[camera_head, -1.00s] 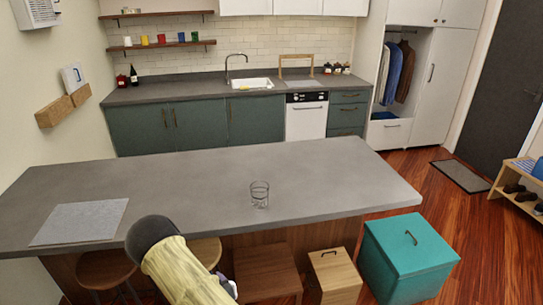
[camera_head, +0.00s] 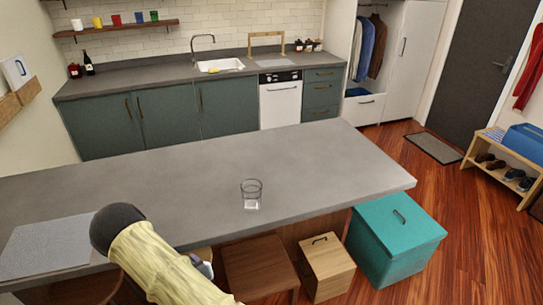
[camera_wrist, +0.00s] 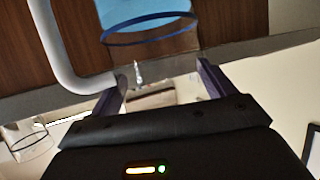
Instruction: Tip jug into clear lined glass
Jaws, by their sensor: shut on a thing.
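The clear lined glass (camera_head: 251,196) stands upright on the grey island counter, near its front edge. A clear glass with a dark rim also shows at the left edge of the wrist view (camera_wrist: 26,140). The jug (camera_wrist: 145,18) shows at the top of the wrist view, with a dark blue rim and light blue inside, partly cut off. A pale curved bar (camera_wrist: 62,55), seemingly its handle, runs to between my fingers. My gripper (camera_wrist: 160,88) is shut on the jug, left of the glass. In the head view my arm hides most of the gripper and jug.
A grey mat (camera_head: 48,245) lies on the counter (camera_head: 320,170) at the left. The counter around the glass is clear. A wooden stool (camera_head: 258,265), a wooden box (camera_head: 326,265) and a teal bin (camera_head: 395,240) stand in front of the island.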

